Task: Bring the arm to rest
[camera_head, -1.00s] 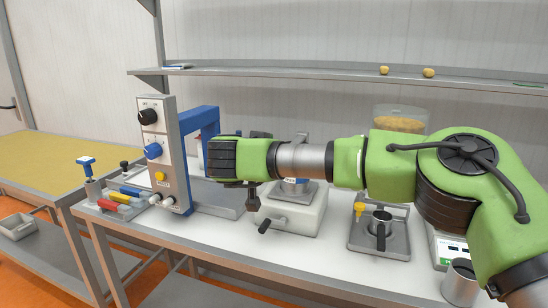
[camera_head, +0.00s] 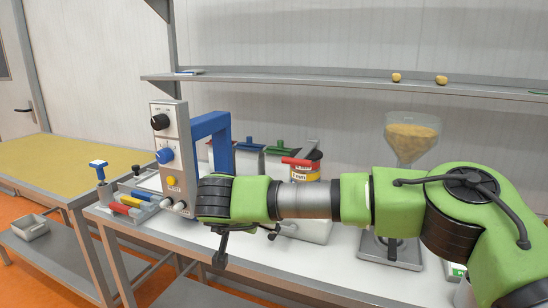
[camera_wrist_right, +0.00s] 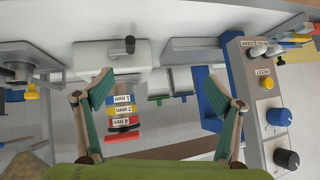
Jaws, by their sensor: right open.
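My right arm (camera_head: 305,199) reaches in from the right of the head view and lies level over the bench. My right gripper (camera_wrist_right: 158,100) is open in the wrist view, its two green-padded fingers wide apart with nothing gripped. A stack of labelled rings (camera_wrist_right: 122,113) shows between the fingers, beyond them; I cannot tell how far. In the head view the gripper's dark fingers hang at the bench's front, just right of the control panel (camera_head: 173,158). My left gripper is not in view.
A blue frame (camera_head: 212,130) stands behind the panel. A white block with a black lever (camera_wrist_right: 112,55) is close by in the wrist view. A filled hopper (camera_head: 411,135) stands behind my arm. A shelf (camera_head: 330,80) runs along the wall. A yellow-topped table (camera_head: 70,165) is at left.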

